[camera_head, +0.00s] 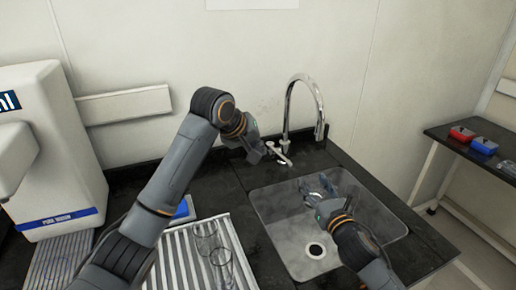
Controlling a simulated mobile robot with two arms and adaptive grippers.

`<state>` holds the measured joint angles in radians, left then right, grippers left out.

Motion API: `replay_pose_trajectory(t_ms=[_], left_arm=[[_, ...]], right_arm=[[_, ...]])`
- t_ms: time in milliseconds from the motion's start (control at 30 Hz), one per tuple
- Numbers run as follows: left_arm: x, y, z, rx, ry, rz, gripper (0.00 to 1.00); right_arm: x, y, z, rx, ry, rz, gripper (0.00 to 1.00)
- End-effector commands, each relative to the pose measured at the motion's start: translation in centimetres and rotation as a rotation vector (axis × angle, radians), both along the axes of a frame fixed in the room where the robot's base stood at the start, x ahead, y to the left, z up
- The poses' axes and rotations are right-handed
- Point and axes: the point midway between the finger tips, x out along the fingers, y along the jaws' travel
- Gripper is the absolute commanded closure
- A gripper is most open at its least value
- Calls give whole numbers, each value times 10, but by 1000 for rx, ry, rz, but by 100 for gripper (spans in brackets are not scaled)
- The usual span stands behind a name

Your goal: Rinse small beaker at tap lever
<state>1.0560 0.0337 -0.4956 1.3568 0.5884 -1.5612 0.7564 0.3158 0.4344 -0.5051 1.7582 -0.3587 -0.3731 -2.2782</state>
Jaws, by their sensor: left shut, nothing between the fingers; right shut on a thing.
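The tap (300,84) is a chrome gooseneck rising behind the sink, with its spout curving over. The tap lever (283,153) is a small chrome handle left of the tap's base. My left gripper (264,152) is shut and empty close beside the lever; I cannot tell whether it touches it. My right gripper (318,190) is over the sink, below and in front of the tap, shut on a clear object that I take to be the small beaker. The beaker is mostly hidden by the fingers, so its tilt is unclear. No water stream is discernible.
The grey sink (276,214) has a round drain (316,250). Left of it, a ribbed draining rack (180,262) holds clear glasses (222,264). A white water unit (60,150) stands at far left. A side table (455,135) at right bears red and blue boxes.

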Motion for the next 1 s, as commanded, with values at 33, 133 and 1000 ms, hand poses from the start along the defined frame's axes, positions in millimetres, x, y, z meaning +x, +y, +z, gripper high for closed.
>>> replay_pose_trajectory(t_ms=[33,133,1000], left_arm=[[0,0,0,0,0,0,100],[0,0,0,0,0,0,100],[0,0,51,0,0,0,100]], right_arm=[[0,0,1,0,-1,0,81],[0,0,1,0,-1,0,81],[-45,16,40,-1,0,1,81]])
